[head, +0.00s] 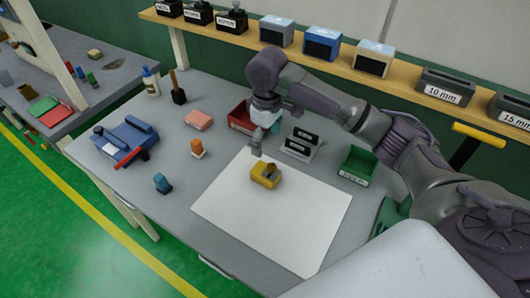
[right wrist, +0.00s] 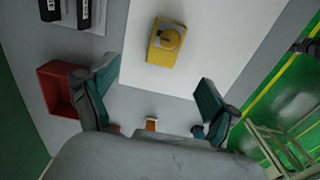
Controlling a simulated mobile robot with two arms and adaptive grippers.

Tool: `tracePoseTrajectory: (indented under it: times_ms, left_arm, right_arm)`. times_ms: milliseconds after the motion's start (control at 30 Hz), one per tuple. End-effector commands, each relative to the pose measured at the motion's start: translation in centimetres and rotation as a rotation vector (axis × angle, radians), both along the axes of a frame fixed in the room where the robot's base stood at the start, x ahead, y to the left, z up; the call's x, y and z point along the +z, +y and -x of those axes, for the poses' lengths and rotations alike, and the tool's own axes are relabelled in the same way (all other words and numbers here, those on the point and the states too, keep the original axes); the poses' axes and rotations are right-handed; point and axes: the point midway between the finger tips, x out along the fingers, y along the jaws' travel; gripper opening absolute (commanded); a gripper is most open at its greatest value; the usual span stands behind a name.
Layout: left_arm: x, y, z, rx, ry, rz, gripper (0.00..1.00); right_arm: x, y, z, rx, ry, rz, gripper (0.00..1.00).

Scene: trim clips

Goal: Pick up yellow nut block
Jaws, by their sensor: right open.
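The yellow nut block (head: 266,174) lies on the white sheet (head: 310,225) on the grey workbench. It has a round raised part on top and also shows in the right wrist view (right wrist: 160,50), ahead of the fingertips. My right gripper (head: 258,150) is above the bench, just behind the block in the head view. In the right wrist view my right gripper (right wrist: 160,72) has its two teal fingers wide apart with nothing between them. The block is apart from both fingers. My left gripper is not in view.
A red bin (head: 241,118), black-and-white label holders (head: 300,145) and a green bin (head: 358,166) stand behind the sheet. A blue vise-like tool (head: 127,142), a pink block (head: 199,120), an orange piece (head: 197,148) and a blue piece (head: 162,183) are at left. The sheet is otherwise clear.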

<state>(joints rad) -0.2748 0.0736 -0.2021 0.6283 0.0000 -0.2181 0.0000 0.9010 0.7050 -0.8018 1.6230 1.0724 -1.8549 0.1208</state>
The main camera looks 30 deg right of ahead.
Motion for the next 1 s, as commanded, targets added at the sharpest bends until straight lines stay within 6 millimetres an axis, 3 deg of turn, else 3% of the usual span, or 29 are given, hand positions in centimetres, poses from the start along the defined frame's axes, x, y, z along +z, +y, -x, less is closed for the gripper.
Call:
tracePoseTrajectory:
  times_ms: [133,300,433,567,800,1000]
  left_arm:
    - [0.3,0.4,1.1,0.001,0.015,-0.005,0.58]
    - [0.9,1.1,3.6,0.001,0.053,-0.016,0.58]
    - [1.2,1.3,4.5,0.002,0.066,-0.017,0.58]
    - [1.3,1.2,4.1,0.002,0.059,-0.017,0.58]
    - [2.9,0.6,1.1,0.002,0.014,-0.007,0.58]
    - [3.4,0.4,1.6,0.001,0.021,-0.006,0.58]
  right_arm:
    - [-1.4,0.0,0.1,0.001,0.005,0.001,0.88]
    - [-4.8,0.0,0.2,0.0,0.007,0.0,0.88]
    - [-7.0,0.1,0.2,0.0,0.004,0.0,0.88]
    - [-8.2,0.1,0.1,0.0,0.002,0.0,0.88]
    - [-10.4,0.3,0.3,0.001,0.004,0.0,0.88]
    - [-13.2,0.4,0.3,0.001,0.002,0.001,0.88]
